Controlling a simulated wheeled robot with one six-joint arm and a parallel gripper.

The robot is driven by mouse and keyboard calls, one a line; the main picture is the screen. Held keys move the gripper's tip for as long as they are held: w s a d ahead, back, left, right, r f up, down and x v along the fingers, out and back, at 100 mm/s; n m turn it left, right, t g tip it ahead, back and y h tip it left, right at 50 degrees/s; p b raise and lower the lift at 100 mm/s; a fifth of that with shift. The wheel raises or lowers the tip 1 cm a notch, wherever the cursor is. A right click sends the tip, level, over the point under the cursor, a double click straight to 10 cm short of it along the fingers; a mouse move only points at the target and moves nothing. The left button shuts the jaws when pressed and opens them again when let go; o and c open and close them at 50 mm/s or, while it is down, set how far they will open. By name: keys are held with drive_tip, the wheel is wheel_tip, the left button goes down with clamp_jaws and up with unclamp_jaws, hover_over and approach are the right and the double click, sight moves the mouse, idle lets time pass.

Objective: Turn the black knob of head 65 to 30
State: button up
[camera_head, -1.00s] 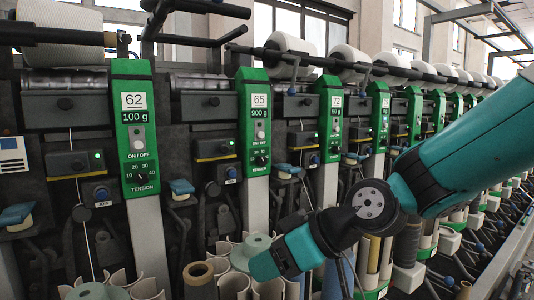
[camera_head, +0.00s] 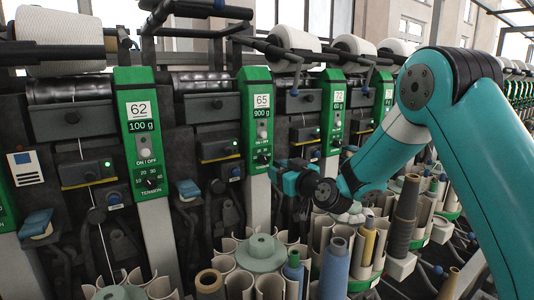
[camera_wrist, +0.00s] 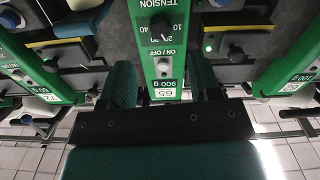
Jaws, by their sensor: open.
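Head 65 is a green panel (camera_head: 255,115) with a white "65" label and a "900 g" display. Its black knob (camera_head: 262,159) sits low on the panel, inside a 10 to 40 tension scale. My gripper (camera_head: 280,172) is just right of and slightly below that knob in the head view. The wrist view is upside down and shows the same knob (camera_wrist: 161,22) beyond the fingertips. There my gripper (camera_wrist: 161,70) is open, one finger on each side of the green panel, with nothing between them at the knob.
Head 62's panel (camera_head: 141,130) stands to the left and head 72's panel (camera_head: 334,110) to the right. A small box with a green light (camera_head: 219,149) juts out left of head 65.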

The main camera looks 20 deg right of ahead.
sight(266, 161)
drive_tip(key=p+x, duration=0.2)
drive_tip(key=x, duration=0.6)
drive_tip(key=shift+w+f, duration=0.1)
drive_tip(key=shift+c, duration=0.5)
drive_tip(key=c, duration=0.8)
drive_tip(key=shift+m, duration=0.3)
drive_tip(key=m+b, duration=0.2)
drive_tip(key=m, duration=0.1)
drive_tip(key=shift+m, duration=0.3)
drive_tip(key=m+b, duration=0.1)
drive_tip(key=m, duration=0.4)
drive_tip(key=shift+a, duration=0.1)
drive_tip(key=shift+m, duration=0.4)
